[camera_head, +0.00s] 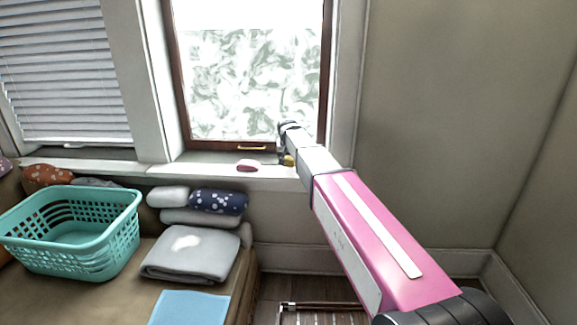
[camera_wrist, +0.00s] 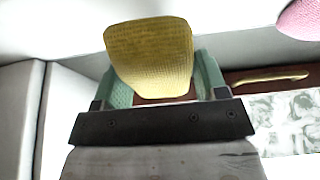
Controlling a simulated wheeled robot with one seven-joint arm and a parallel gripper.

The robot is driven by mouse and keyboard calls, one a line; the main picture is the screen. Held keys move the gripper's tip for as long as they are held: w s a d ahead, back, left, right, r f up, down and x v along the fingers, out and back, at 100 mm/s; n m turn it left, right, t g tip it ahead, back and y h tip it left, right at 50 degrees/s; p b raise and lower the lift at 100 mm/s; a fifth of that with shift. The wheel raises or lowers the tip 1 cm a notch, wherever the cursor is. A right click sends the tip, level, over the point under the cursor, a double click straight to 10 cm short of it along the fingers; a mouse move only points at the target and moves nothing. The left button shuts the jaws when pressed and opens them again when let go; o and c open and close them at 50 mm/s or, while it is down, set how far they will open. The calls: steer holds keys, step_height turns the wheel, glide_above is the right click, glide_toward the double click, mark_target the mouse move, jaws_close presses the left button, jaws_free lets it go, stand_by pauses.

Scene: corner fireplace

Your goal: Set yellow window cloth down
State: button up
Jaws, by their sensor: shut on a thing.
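The yellow window cloth (camera_wrist: 150,55) fills the space between the two green fingers of my gripper (camera_wrist: 155,80) in the wrist view. My gripper is shut on it. In the head view only a small yellow part of the cloth (camera_head: 288,160) shows at the end of my arm, close to the right end of the window sill (camera_head: 205,170). The arm hides most of my gripper there. I cannot tell whether the cloth touches the sill.
A pink sponge-like thing (camera_head: 247,166) lies on the sill left of my gripper. The window (camera_head: 250,70) with a brass handle stands behind. Below are a teal basket (camera_head: 70,235), folded grey cloth (camera_head: 190,255) and cushions. Sill between pink thing and cloth looks clear.

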steer(key=shift+f, duration=1.75)
steer(key=o, duration=1)
steer(key=shift+f, duration=0.15)
steer(key=shift+c, duration=0.2)
steer(key=v, duration=1.2)
steer(key=s+d+f+g, duration=0.2)
steer(key=s+d+f, duration=0.9)
steer(key=s+f, duration=0.2)
steer(key=s+d+f+g, duration=0.2)
steer(key=s+d+f, duration=1)
steer(key=s, duration=0.4)
steer(key=shift+d+f, duration=0.25)
steer(key=shift+f, duration=0.6)
